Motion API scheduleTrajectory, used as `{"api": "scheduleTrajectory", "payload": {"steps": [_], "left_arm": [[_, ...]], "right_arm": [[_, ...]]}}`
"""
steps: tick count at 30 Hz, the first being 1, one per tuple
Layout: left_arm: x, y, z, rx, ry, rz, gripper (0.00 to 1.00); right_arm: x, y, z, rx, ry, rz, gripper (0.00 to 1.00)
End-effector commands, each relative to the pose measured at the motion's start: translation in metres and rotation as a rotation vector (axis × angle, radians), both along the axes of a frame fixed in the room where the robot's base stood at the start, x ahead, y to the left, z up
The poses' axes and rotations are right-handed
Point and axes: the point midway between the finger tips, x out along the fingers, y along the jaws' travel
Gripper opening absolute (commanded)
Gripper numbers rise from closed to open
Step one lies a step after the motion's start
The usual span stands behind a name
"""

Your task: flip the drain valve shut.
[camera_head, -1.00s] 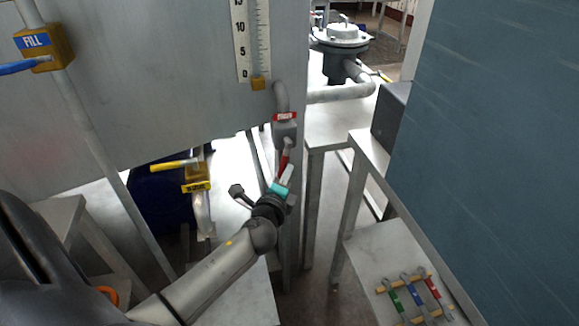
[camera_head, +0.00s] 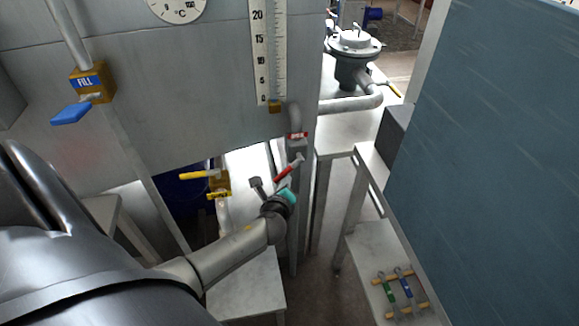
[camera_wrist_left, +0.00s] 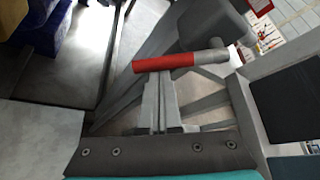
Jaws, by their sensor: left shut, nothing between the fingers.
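The drain valve appears to be the grey valve (camera_head: 297,146) with a small red tag, below the pipe at the tank's lower right; its tag is too small to read. Its red-sleeved lever (camera_head: 286,172) slants down and left from the pivot. My left gripper (camera_head: 285,185) is shut and empty, just below the lever. In the left wrist view, the lever (camera_wrist_left: 163,62) lies across the tips of the shut fingers (camera_wrist_left: 158,90), touching or nearly so. My right gripper is not in view.
A yellow-handled valve (camera_head: 217,181) stands left of my gripper. The blue-handled FILL valve (camera_head: 91,84) is at upper left. A wrench rack (camera_head: 400,302) lies on a low shelf at right, beside a large blue-grey panel (camera_head: 490,150).

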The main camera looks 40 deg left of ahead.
Motion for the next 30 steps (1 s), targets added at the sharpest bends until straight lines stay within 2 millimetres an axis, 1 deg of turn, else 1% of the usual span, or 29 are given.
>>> {"api": "scheduleTrajectory", "payload": {"steps": [1,9,15,22,30], "left_arm": [[-0.001,0.002,0.010,0.024,0.026,0.001,0.00],[-0.007,0.008,0.020,0.153,0.176,0.002,0.00],[-0.011,0.011,0.029,0.254,0.295,0.002,0.00],[-0.015,0.014,0.039,0.364,0.423,0.001,0.00],[-0.017,0.016,0.044,0.400,0.464,0.000,0.00]], "right_arm": [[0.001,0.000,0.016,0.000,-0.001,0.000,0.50],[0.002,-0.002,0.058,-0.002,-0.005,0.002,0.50],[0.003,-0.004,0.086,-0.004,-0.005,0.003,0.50],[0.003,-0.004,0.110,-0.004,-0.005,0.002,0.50],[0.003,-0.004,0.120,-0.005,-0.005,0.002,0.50]]}}
